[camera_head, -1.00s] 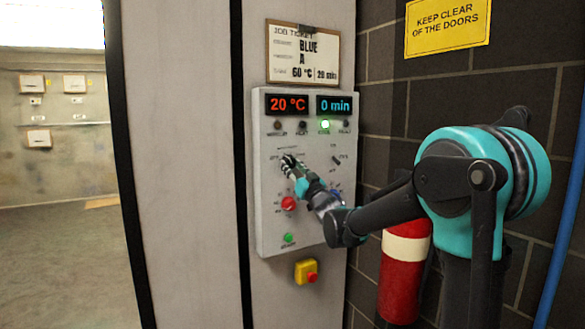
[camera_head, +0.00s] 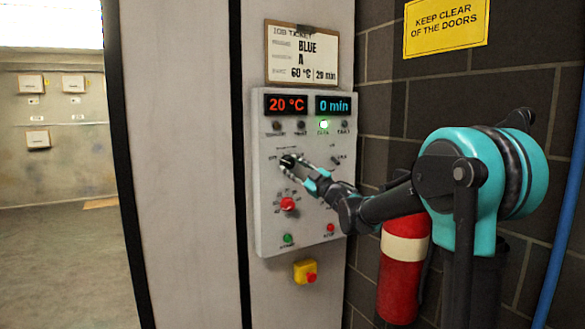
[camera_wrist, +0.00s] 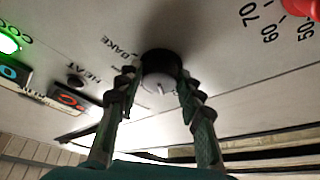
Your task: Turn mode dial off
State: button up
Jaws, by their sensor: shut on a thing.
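The mode dial is a round black knob (camera_wrist: 160,62) with a white pointer line, on the white control panel (camera_head: 263,215). In the wrist view my gripper (camera_wrist: 158,80) has one finger on each side of the dial and is shut on it. The word BAKE is printed beside the dial; other position labels are hidden or too small to read. In the head view my gripper (camera_head: 291,162) covers most of the dial at the panel's left. The green COOL lamp (camera_head: 323,125) is lit.
A red knob (camera_head: 288,204) sits below the dial, with a green button (camera_head: 288,239) and a red button (camera_head: 330,228) lower. A small switch (camera_head: 336,161) is to the right. A yellow emergency stop box (camera_head: 305,272) and a fire extinguisher (camera_head: 400,285) are near.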

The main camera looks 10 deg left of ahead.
jog(key=shift+w+r+n+g, duration=0.1)
jog(key=shift+n+g, duration=0.3)
jog(key=shift+n, duration=0.7)
jog(key=o, duration=1.2)
jog(key=shift+c, duration=0.2)
jog(key=v, duration=1.2)
